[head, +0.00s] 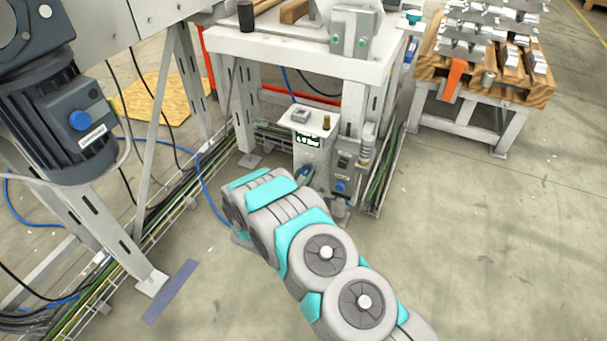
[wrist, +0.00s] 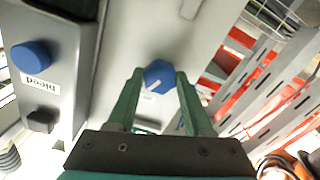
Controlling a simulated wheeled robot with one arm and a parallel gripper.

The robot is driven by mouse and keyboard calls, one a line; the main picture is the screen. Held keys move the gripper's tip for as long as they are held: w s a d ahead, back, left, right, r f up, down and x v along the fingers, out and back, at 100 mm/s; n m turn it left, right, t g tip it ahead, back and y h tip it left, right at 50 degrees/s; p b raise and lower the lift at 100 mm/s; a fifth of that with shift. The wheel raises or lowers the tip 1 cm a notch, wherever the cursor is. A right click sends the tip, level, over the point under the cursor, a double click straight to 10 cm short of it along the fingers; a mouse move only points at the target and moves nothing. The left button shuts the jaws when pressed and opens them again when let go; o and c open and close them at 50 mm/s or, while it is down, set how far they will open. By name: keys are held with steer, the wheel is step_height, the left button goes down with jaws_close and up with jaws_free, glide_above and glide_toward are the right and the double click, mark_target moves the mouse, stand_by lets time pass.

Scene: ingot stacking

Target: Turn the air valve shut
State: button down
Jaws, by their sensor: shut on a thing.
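A blue knob (wrist: 159,76) with a white line on its face sits on a pale panel in the wrist view. I take it to be the air valve. The white line runs slantwise. My gripper (wrist: 159,84) has its two green fingers on either side of the knob, shut on it. A second blue knob (wrist: 32,56), on a grey unit to the left, has a label reading "bleed", upside down.
The grey unit (head: 345,158) with the bleed knob stands close beside the box. A white bench (head: 300,52) overhangs both. Cable trays (head: 385,165) run along the floor. A motor (head: 75,120) hangs at left. Open floor lies at right.

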steer(key=n+p, duration=0.1)
steer(key=n, duration=0.4)
steer(key=shift+n, duration=0.3)
stand_by(0.4)
steer(key=shift+c, duration=1.5)
jaws_free()
steer(key=shift+s, duration=0.1)
steer(key=v, duration=0.7)
steer(key=shift+s, duration=0.3)
steer(key=shift+w+a, duration=0.1)
